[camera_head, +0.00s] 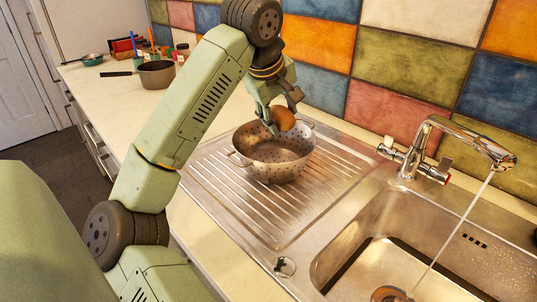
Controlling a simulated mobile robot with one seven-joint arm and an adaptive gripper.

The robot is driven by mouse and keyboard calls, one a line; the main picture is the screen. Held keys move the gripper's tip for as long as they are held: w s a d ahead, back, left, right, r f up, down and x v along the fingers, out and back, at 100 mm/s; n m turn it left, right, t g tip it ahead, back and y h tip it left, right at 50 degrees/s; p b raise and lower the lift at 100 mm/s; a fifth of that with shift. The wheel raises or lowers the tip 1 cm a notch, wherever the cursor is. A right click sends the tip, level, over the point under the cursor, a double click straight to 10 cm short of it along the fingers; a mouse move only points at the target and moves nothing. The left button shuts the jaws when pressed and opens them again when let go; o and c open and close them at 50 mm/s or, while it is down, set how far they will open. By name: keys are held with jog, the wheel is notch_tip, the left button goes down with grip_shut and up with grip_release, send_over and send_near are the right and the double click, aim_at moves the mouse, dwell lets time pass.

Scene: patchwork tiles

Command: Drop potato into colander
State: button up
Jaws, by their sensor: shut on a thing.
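The potato (283,118) is a round brown lump held between the fingers of my gripper (278,116). My gripper is shut on it and points downward over the far side of the colander. The colander (275,164) is a grey metal bowl with small holes and side handles. It stands upright on the ribbed drainboard (265,209). The potato is in front of or above the colander's far rim in this view; the exact gap cannot be told. The part of the colander's inside that shows looks empty.
A steel sink (435,240) with a running tap (440,137) lies to the right. A dark pot (157,74) and several small items stand at the back left on the pale counter (115,108). The tiled wall (397,108) rises close behind the colander.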

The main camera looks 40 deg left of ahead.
jog(key=o, duration=1.3)
jog(key=shift+r, duration=0.1)
jog(key=v, duration=1.2)
